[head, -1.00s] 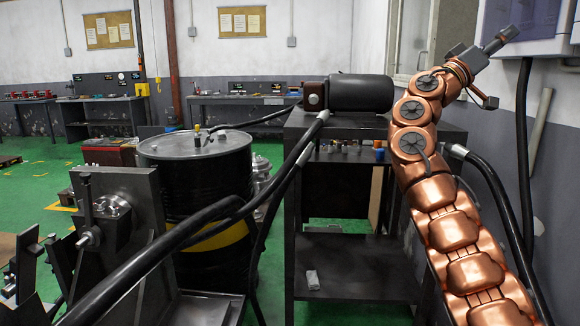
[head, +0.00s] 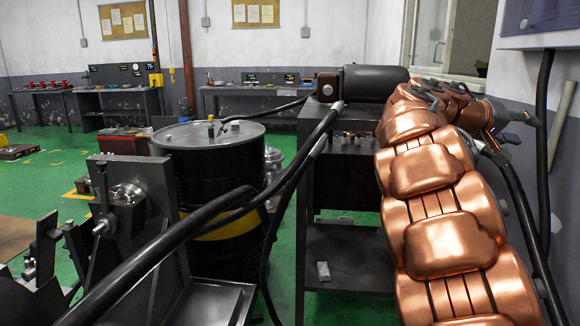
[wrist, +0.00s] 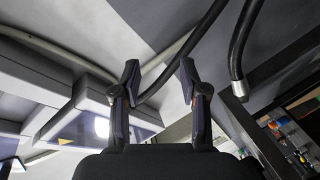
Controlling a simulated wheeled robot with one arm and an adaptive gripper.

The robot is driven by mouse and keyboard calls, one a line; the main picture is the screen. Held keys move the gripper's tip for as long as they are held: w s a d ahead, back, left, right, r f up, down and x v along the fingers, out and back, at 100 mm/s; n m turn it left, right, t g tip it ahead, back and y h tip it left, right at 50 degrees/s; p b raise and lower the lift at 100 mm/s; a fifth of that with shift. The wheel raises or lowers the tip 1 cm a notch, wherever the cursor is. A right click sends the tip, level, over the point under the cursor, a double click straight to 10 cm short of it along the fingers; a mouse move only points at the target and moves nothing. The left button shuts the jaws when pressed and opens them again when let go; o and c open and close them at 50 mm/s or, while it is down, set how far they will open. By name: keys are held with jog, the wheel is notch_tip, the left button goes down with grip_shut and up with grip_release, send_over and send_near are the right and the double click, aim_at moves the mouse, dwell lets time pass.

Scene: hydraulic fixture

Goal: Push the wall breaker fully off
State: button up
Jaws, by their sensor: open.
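A pale grey wall box (head: 545,24), perhaps the breaker's housing, is cut off at the top right of the head view. I cannot make out a breaker lever or its position. In the wrist view, pale grey box shapes (wrist: 45,75) fill the left side, with a bright spot beside them. My gripper (wrist: 158,75) is open and empty in the wrist view, its two dark fingers apart and touching nothing I can see. In the head view my gripper (head: 520,128) is partly hidden behind my copper arm, below the wall box and close to the wall.
Black cables hang beneath the wall box, close to my gripper. A dark bench (head: 345,240) carries a black motor-like cylinder (head: 375,83). A black drum (head: 205,165) and a metal fixture (head: 125,225) stand to the left, crossed by thick hoses. Green floor is open farther back.

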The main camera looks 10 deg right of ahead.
jog(key=s+a+f+n+y, duration=0.1)
jog(key=s+a+f+y, duration=0.2)
jog(key=s+a+f, duration=0.4)
jog(key=s+a+f+n+y, duration=0.1)
jog(key=s+a+f+y, duration=0.2)
jog(key=f, duration=0.7)
jog(key=s+a+f+n+y, duration=0.1)
jog(key=s+a+f+y, duration=0.25)
jog(key=a+f, duration=0.4)
jog(key=s+a+f+n+g+y, duration=0.1)
jog(key=s+a+f+n+y, duration=0.15)
jog(key=s+a+f, duration=0.65)
jog(key=s+a+f+n+g+y, duration=0.1)
jog(key=s+a+f+g+y, duration=0.15)
jog(key=s+a+f, duration=0.5)
jog(key=s+a+r+p, duration=0.1)
jog(key=a+r+p, duration=0.1)
jog(key=r+p, duration=0.8)
jog(key=s+a+r+t+y+p, duration=0.1)
jog(key=a+r+p, duration=0.1)
jog(key=r+p, duration=0.8)
jog(key=v, duration=0.4)
jog(key=shift+s+p, duration=0.3)
jog(key=shift+s, duration=0.05)
jog(key=shift+t, duration=0.25)
